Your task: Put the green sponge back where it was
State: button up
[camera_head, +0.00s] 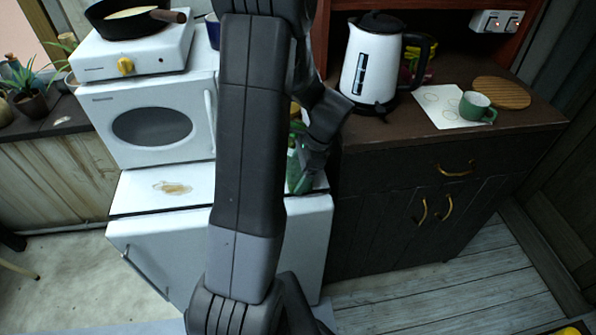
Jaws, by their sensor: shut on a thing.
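My gripper (312,158) points down over the right part of a low white counter top (140,193), right of my arm. It is shut on a green thing (296,175), which I take to be the green sponge. My arm and fingers hide much of it, so its outline is unclear. I cannot tell whether it touches the white top. More green, with a yellowish spot, shows just above it behind the arm. A brown stain (173,188) lies on the white top, left of my arm.
A white microwave (105,100) carries a hotplate (125,62) with a black pan (130,20). On the dark cabinet (450,150) at right stand a white kettle (370,60), a green mug (474,106) on paper (437,98) and a round wooden board (505,93). My arm blocks the middle.

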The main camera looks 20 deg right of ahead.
aim_at(294, 169)
jog(key=o, duration=0.5)
jog(key=v, duration=1.2)
jog(key=x, duration=1.2)
jog(key=shift+r, duration=1.9)
